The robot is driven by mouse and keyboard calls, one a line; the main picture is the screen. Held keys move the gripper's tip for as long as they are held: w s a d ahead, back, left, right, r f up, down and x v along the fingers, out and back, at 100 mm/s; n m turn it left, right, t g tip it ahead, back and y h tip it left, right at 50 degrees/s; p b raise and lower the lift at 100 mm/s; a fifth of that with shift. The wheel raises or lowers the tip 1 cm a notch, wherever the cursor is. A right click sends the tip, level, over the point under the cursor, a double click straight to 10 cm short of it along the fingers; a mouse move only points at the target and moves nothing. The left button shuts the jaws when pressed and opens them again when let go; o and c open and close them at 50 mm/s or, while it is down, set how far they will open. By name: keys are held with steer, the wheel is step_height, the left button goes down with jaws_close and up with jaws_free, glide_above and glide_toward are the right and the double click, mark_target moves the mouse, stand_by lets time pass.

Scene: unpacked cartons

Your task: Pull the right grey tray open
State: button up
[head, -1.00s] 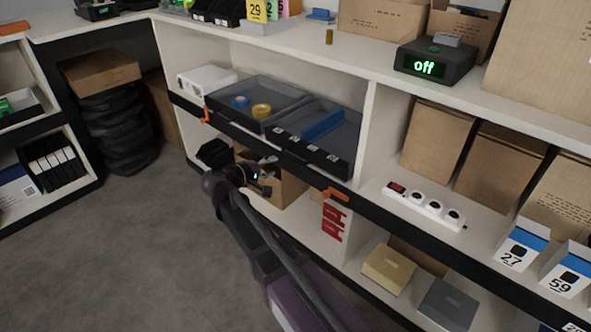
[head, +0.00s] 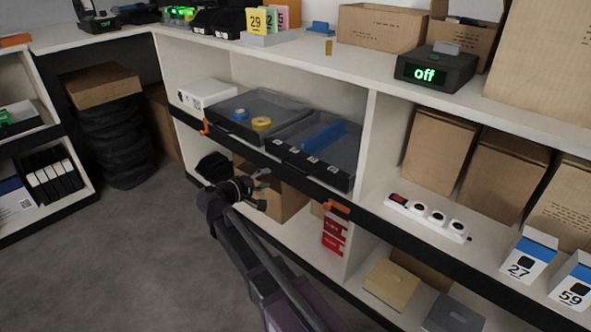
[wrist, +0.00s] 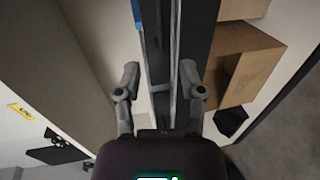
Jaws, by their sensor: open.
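The right grey tray (head: 341,169) sits on the middle shelf, its low front wall with several white labels close to the black shelf edge. A long blue item lies in it. My gripper (head: 264,189) is open and empty, in front of and below the shelf edge, left of the tray's middle. In the wrist view my gripper's fingers (wrist: 160,82) stand on either side of dark upright strips, which look like the shelf edge and tray front. I see no contact; exact depth is unclear. A bit of blue shows at the top there.
The left grey tray (head: 228,122) beside it holds blue and yellow tape rolls. Orange clips (head: 337,207) stick out from the black shelf edge (head: 400,228). A cardboard box (head: 287,203) stands on the shelf below, behind my gripper. The floor (head: 130,255) at left is clear.

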mark_target(292, 167)
steer(key=b+x, duration=0.2)
steer(key=x, duration=1)
steer(key=shift+w+d, duration=0.2)
steer(key=shift+w, duration=0.05)
